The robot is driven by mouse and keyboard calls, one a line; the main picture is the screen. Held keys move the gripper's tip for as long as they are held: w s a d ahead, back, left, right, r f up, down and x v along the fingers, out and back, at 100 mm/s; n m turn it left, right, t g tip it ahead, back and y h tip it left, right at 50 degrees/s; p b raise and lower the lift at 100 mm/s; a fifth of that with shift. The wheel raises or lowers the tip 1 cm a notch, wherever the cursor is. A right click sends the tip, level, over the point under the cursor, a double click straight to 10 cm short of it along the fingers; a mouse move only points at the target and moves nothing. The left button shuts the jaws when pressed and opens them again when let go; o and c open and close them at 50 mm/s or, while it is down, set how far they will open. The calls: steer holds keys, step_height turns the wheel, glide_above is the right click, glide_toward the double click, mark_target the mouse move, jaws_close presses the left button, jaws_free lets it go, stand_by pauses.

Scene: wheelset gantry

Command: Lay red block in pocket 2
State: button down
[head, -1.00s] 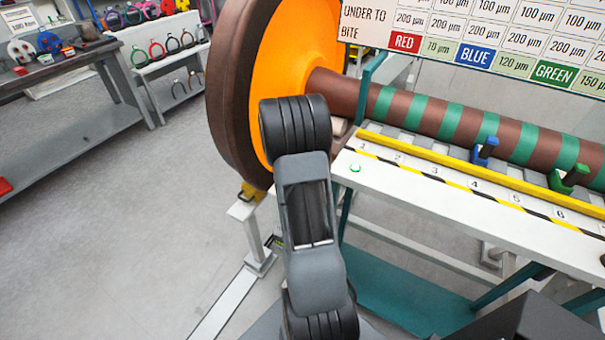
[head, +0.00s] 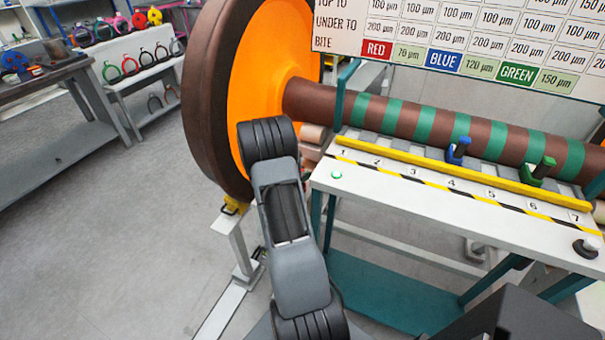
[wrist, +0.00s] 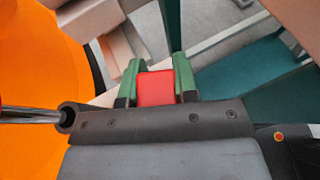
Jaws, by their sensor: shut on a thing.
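The red block (wrist: 155,89) is between the green fingers of my gripper (wrist: 157,76) in the wrist view. My gripper is shut on it, with orange wheel and teal frame beyond. In the head view my arm hides the gripper and the block. Pocket 2 (head: 377,163) is marked by a number on the white ledge in the head view, near its left end, beside the yellow bar. I see nothing red there.
A blue piece (head: 458,150) stands near number 4 and a green piece (head: 541,171) near number 6. The large orange wheel (head: 262,70) and its brown-green axle (head: 420,122) stand close behind. A chart board (head: 460,40) hangs above. Open floor lies left.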

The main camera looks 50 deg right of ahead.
steer(key=shift+f, duration=0.15)
steer(key=c, duration=0.9)
jaws_free()
